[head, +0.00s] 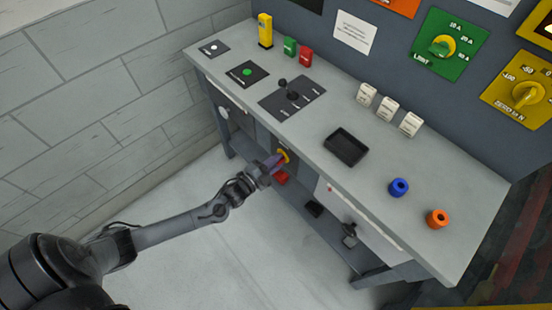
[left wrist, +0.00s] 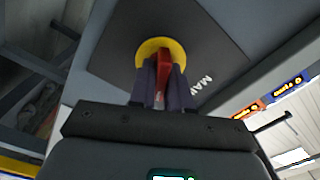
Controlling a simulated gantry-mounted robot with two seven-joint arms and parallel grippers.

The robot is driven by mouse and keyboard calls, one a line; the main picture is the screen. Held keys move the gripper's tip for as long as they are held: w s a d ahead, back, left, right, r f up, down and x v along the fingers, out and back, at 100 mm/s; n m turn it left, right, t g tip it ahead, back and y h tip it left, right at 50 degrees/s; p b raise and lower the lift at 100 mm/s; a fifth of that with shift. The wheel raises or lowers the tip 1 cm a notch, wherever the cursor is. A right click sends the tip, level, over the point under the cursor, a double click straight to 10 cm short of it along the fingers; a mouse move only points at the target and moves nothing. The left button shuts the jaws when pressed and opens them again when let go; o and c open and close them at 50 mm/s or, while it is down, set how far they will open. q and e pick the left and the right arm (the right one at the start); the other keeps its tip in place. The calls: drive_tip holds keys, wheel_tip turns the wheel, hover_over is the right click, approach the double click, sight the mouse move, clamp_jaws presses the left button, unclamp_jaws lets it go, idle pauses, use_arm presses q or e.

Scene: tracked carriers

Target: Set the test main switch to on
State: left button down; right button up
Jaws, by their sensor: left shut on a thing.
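The main switch has a yellow round base (left wrist: 148,47) and a red handle (left wrist: 164,72) on a dark plate (left wrist: 215,50) with partly visible lettering "MAI". In the head view its yellow base (head: 284,155) shows on the bench front, below the top edge. My left gripper (head: 274,163) reaches it from the left. In the left wrist view my left gripper's dark fingers (left wrist: 162,82) are shut on the red handle, one finger on each side. The fingers hide part of the handle. My right gripper is not in view.
The bench top (head: 330,110) carries a black tray (head: 346,146), a blue ring (head: 398,187), an orange ring (head: 438,219) and a lever plate (head: 292,98). A red piece (head: 281,178) shows just below the gripper. The floor left of the bench is clear.

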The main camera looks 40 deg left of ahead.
use_arm(q)
drive_tip(key=m+p, duration=0.1)
drive_tip(key=m, duration=0.2)
drive_tip(key=shift+m, duration=0.4)
drive_tip(key=shift+m+p, duration=0.4)
drive_tip(key=shift+m, duration=0.2)
drive_tip(key=shift+f, duration=0.1)
drive_tip(key=c, duration=1.2)
unclamp_jaws()
drive_tip(key=shift+o, duration=0.2)
drive_tip(key=s+a+p, duration=0.1)
drive_tip(key=s+p, duration=0.1)
drive_tip(key=s, duration=0.8)
drive_tip(key=shift+s+a, duration=0.2)
drive_tip(key=shift+s, duration=0.15)
